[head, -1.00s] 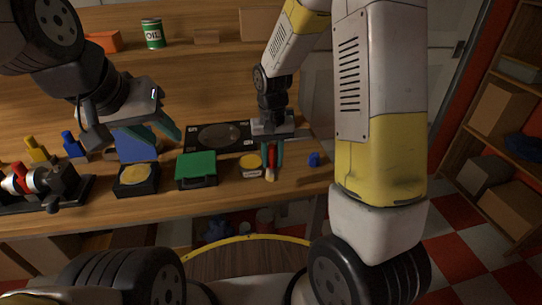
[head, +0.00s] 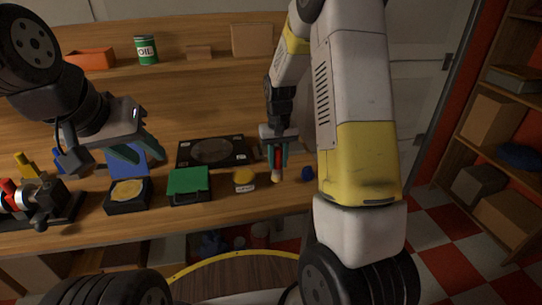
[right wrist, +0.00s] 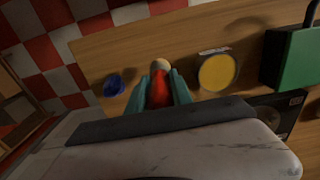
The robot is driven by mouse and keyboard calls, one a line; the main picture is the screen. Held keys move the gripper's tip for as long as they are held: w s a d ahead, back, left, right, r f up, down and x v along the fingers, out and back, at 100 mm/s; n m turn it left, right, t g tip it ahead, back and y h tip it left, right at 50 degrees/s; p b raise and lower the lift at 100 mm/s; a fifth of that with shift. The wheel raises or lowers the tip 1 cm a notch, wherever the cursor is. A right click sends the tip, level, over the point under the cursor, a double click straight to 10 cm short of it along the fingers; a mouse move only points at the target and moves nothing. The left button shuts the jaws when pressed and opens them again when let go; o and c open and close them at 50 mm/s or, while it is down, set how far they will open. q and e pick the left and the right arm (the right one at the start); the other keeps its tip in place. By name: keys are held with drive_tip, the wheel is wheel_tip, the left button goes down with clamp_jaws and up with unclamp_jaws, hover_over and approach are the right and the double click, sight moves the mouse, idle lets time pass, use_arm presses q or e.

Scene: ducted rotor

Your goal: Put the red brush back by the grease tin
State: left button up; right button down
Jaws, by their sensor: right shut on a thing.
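The red brush (right wrist: 158,92) is upright between the teal fingers of my right gripper (right wrist: 159,92), its pale round end showing beyond the fingertips. In the head view the brush (head: 277,160) is in the right gripper (head: 278,158), which is shut on it. The grease tin (head: 244,179), with a yellow top and white label, stands on the bench just left of the brush, apart from it. The tin also shows in the right wrist view (right wrist: 217,73). My left gripper (head: 138,152) is open and empty above the bench at the left. I cannot tell whether the brush touches the bench.
A blue piece (head: 307,174) lies right of the brush. A green case (head: 189,183), a black box with a yellow disc (head: 128,193) and a dark plate (head: 216,152) lie nearby. A clamp-like fixture (head: 40,200) stands at far left. The bench's front edge is close.

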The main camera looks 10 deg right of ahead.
sight(280, 167)
drive_tip(key=shift+w+d, duration=0.3)
drive_tip(key=shift+w+d+f, duration=0.1)
drive_tip(key=shift+d+f, duration=0.05)
drive_tip(key=shift+f, duration=1.7)
drive_tip(key=c, duration=1.1)
unclamp_jaws()
drive_tip(key=shift+f, duration=0.1)
drive_tip(key=shift+c, duration=0.2)
